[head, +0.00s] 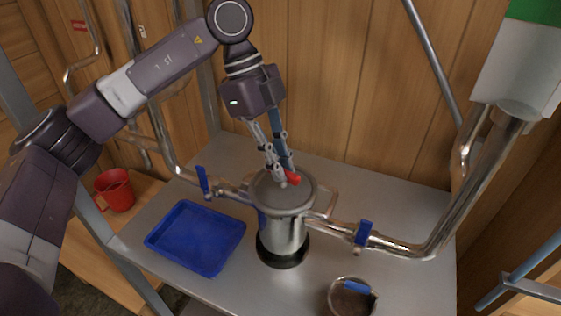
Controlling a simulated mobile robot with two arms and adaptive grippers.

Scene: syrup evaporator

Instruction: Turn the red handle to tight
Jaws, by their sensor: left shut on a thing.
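The red handle (293,177) sits on top of the round grey lid of a metal canister (284,235), which stands on a black base on the metal table. My left gripper (282,175) reaches down from above and is shut on the red handle. Its fingers cover part of the handle, so the handle's full shape and exact angle are hidden. My right gripper does not show.
Metal pipes with blue valve levers (203,181) (363,232) join the canister from both sides. A blue tray (196,237) lies left of it. A pot with a blue handle (351,298) stands at the front right. A red mug (115,190) stands at the left.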

